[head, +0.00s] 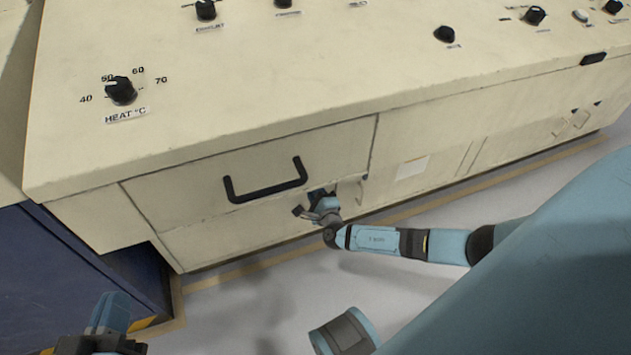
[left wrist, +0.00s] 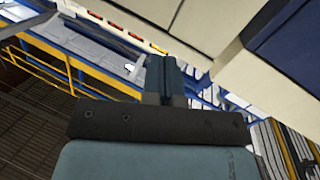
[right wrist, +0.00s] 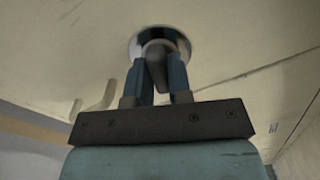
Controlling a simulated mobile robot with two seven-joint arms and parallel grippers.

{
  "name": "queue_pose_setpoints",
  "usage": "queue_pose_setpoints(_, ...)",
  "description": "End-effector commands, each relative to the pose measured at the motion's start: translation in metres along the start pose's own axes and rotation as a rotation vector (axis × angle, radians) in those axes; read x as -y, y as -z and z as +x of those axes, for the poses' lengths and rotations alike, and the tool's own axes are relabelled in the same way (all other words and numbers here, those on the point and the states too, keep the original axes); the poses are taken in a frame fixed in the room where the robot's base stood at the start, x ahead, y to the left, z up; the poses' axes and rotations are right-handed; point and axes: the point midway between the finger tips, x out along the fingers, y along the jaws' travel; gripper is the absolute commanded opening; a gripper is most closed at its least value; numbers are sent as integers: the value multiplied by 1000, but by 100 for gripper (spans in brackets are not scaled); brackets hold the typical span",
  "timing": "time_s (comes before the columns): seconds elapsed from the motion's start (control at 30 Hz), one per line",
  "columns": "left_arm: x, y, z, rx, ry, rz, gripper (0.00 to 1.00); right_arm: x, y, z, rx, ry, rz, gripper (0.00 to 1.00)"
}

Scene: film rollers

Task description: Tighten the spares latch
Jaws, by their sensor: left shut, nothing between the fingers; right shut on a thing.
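The latch (right wrist: 158,68) is a dark grey handle on a round shiny plate (right wrist: 139,46) in the right wrist view. My right gripper (right wrist: 160,72) is shut on this handle, with one blue finger on each side. In the head view my right gripper (head: 321,203) is at the cabinet's front, below and right of the black drawer handle (head: 265,182), and it hides the latch. I see no label naming the latch. My left gripper (head: 112,308) is at the lower left, shut and empty, away from the cabinet. It also shows shut in the left wrist view (left wrist: 162,72).
The cream cabinet (head: 260,70) has several black knobs on top, among them the HEAT dial (head: 121,91). A pale handle (head: 352,188) sits just right of my right gripper. A dark blue cabinet (head: 45,270) stands at left. Grey floor (head: 240,310) in front is clear.

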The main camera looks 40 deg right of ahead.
Motion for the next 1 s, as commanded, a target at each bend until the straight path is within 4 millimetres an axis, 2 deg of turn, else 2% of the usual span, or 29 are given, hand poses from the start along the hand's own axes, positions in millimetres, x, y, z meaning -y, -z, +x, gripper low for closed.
queue_pose_setpoints(0.4, 6, -29, 0, 87, -9, 8, 0, -2, 1, 0, 1, 1, 398, 0)
queue_pose_setpoints(0.73, 14, -18, 6, 7, -8, 114, 0, -2, 1, 0, 1, 2, 709, 0)
queue_pose_setpoints(1.0, 21, -17, 10, -34, -10, 201, 0, -2, 1, 0, 1, 0, 921, 0)
